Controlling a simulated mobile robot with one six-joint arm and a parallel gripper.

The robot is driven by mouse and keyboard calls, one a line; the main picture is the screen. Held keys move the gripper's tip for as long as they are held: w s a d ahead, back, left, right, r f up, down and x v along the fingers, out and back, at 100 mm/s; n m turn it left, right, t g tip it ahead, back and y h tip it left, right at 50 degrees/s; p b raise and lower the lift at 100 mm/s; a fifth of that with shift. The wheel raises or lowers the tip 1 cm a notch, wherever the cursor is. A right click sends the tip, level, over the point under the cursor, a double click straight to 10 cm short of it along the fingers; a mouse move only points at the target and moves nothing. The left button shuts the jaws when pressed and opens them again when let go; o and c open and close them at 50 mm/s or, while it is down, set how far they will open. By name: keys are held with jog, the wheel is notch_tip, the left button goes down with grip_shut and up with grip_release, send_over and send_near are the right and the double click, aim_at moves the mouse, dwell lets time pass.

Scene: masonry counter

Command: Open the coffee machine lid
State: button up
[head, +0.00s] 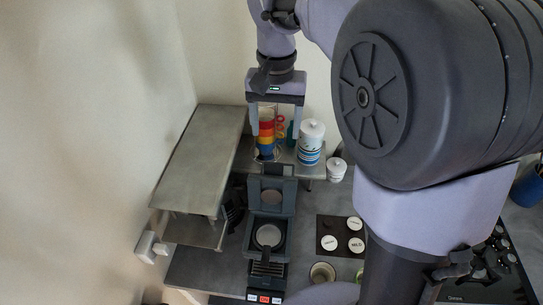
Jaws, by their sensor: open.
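The coffee machine (252,245) is a dark grey box on the counter, below my gripper in the picture. Its lid (284,201) stands raised at the back, with a round disc on its inner face. The round opening (269,236) in the machine's top is exposed. My gripper (274,137) is open, with its two fingers pointing down, above the raised lid in the picture. Nothing shows held between the fingers; colourful cups appear behind them. I cannot tell the exact distance from fingers to lid.
Stacked colourful cups (266,137) and a striped canister (310,143) stand on the back shelf. A smaller white canister (336,169) is to the right. A grey shelf (200,155) lies left of the machine. A dark tray (327,241) with round-lidded containers is right of it.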

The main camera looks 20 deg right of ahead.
send_over(274, 163)
jog(key=f, duration=0.7)
jog(key=shift+w+f+b, duration=0.25)
jog(key=shift+f+b, duration=0.05)
jog(key=shift+b, duration=0.1)
jog(key=f, duration=0.5)
jog(key=shift+s+f, duration=0.3)
jog(key=shift+f, duration=0.1)
jog(key=shift+w+f, duration=0.1)
jog(key=shift+f, duration=0.35)
jog(key=shift+c, duration=0.2)
grip_shut()
